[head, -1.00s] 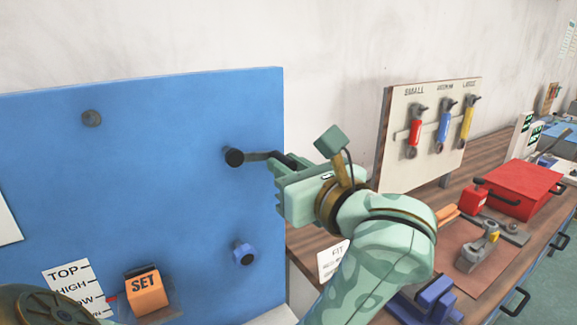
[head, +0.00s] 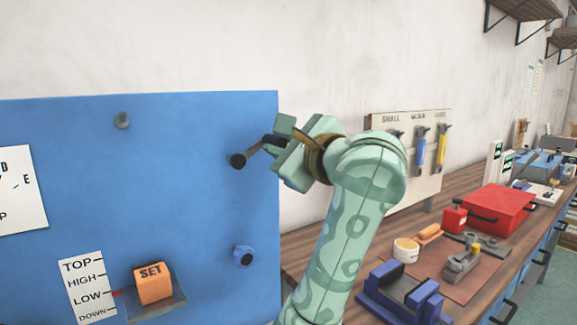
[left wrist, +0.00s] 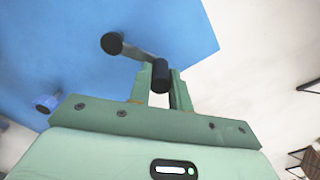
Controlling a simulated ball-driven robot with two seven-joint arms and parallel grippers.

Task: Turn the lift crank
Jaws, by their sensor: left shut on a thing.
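The lift crank (head: 238,160) sticks out from the blue panel (head: 180,200) near its right edge. Its arm slants up and to the right from the dark hub to a black handle. My left gripper (head: 275,148) is shut on that handle. In the left wrist view the black handle (left wrist: 161,78) sits between the two fingers (left wrist: 160,92), with the hub up and to the left. A scale (head: 88,288) reads TOP, HIGH, LOW, DOWN, and a red pointer (head: 117,293) is by LOW. My right gripper is not in view.
An orange SET block (head: 153,284) sits low on the panel, with a blue knob (head: 243,256) to its right. A grey knob (head: 122,120) is near the top. On the bench at right are a blue vise-like fixture (head: 405,292), a red box (head: 495,210) and a wrench board (head: 410,185).

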